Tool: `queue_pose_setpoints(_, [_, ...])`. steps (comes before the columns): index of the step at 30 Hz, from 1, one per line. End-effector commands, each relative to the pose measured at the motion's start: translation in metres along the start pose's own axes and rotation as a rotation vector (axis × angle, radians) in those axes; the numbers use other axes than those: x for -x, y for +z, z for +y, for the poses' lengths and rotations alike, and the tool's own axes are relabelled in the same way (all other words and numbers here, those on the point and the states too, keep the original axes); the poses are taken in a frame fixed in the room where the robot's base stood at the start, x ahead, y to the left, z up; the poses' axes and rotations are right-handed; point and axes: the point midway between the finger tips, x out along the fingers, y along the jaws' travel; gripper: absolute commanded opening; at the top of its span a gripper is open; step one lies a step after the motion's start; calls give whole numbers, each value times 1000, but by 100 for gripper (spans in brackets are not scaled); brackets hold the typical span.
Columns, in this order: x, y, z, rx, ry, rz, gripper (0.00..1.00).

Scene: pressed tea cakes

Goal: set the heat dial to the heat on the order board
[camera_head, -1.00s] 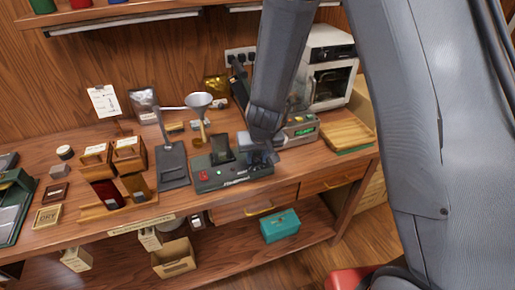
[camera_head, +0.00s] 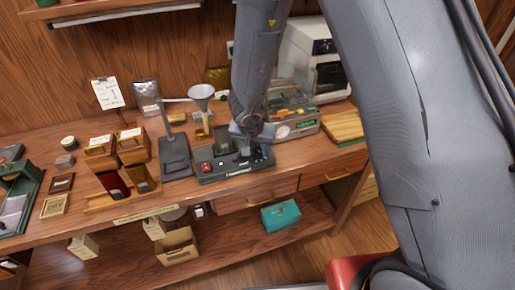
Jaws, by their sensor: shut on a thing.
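The dark heating unit (camera_head: 208,179) stands near the bench's front edge, with a red switch (camera_head: 206,167) and a small green light on its left part. My gripper (camera_head: 246,151) points down at the right part of its top and is shut on the heat dial there. The dial is mostly hidden by the gripper, so its setting cannot be read. The order board (camera_head: 107,93), a white sheet on a clipboard, stands at the back left. Its writing is too small to read.
A dark stand (camera_head: 174,155) is close left of the unit, with a funnel (camera_head: 201,93) behind. A grey device with a green display (camera_head: 297,127) and a wooden board (camera_head: 342,127) are to the right. Wooden holders (camera_head: 101,157) stand to the left.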

Motion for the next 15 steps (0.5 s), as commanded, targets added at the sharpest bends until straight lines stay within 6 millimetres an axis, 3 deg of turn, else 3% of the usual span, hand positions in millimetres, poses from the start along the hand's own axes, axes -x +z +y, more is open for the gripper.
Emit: queue_pose_setpoints(15, [0, -1, -1, -72, 30, 0, 7])
